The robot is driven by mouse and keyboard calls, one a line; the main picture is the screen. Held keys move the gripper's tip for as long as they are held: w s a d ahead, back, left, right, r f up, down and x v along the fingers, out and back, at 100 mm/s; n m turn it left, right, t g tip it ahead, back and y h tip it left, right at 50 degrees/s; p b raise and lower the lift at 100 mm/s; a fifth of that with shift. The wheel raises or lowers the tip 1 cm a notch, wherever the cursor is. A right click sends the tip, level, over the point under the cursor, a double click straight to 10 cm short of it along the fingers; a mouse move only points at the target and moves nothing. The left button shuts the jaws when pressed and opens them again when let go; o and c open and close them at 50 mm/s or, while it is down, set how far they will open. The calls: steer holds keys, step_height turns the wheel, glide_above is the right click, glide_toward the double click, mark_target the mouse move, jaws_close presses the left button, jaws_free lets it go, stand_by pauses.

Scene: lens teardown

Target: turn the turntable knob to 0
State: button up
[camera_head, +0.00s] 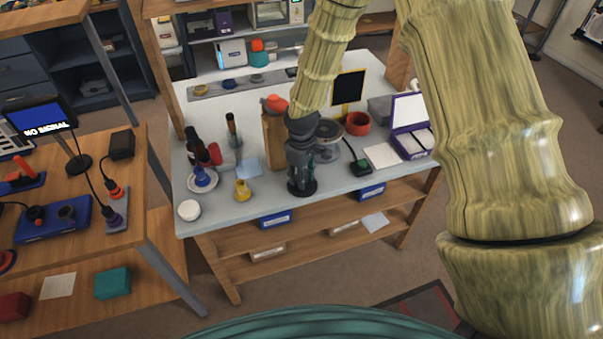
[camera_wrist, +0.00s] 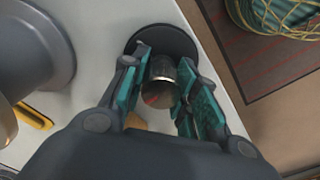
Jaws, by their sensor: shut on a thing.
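The knob (camera_wrist: 160,85) is a short metal cylinder with a shiny brownish top. It stands over a dark round base (camera_wrist: 178,34) near the edge of the pale table. My gripper (camera_wrist: 160,78) reaches it from above, with one teal-padded finger on each side, shut on it. In the head view my gripper (camera_head: 301,168) points down at the front of the white-topped table, and its fingers hide the knob. The dark base (camera_head: 302,189) shows beneath it. No scale or mark for 0 can be read in either view.
A large grey round part (camera_wrist: 35,50) lies left of my gripper in the wrist view. The table's front edge is close.

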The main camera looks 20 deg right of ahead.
steer(key=shift+n, duration=0.7)
steer(key=o, duration=1)
step_height(320, 180, up, 12)
stand_by(0.7)
